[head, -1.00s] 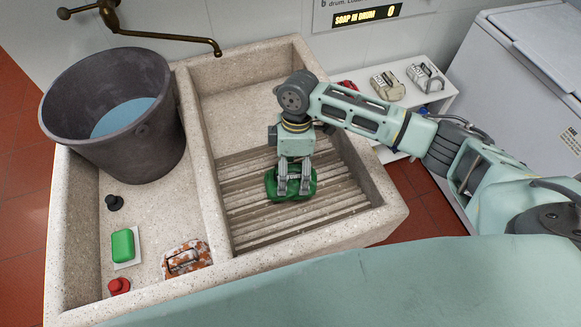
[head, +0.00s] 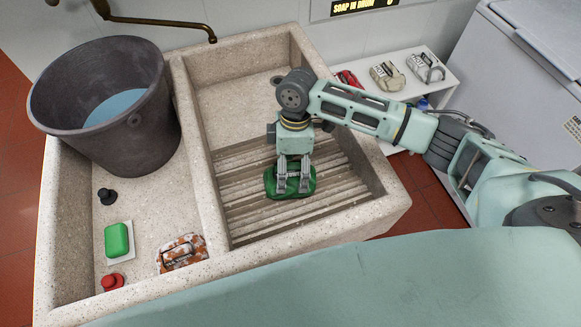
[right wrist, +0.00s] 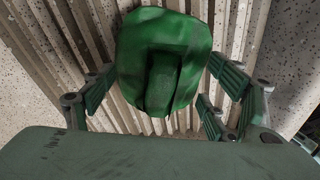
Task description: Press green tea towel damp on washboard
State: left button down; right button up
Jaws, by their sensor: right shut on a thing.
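The green tea towel (head: 290,190) is a bunched wad on the ribbed stone washboard (head: 330,197) in the right basin of the sink. My right gripper (head: 292,180) points down onto it and is shut on it. In the right wrist view the towel (right wrist: 165,62) sits between the finger pads of the gripper (right wrist: 165,95), with the washboard ribs (right wrist: 85,50) behind it. The towel appears to touch the ribs; its underside is hidden. My left gripper is not in view.
A dark bucket (head: 150,140) of water stands at the left basin's back. That basin also holds green soap (head: 117,240), a black stopper (head: 107,196), a red stopper (head: 112,282) and a rusty-patterned brush-like item (head: 181,252). A brass tap (head: 160,22) overhangs behind. A white shelf (head: 440,88) stands right.

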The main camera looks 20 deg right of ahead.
jog(key=shift+x, duration=0.9)
jog(key=shift+s+f, duration=0.25)
jog(key=shift+s, duration=0.1)
dwell(2.2)
jog(key=shift+d+r+p, duration=0.1)
jog(key=shift+r+p, duration=0.05)
jog(key=shift+p, duration=0.85)
dwell(3.5)
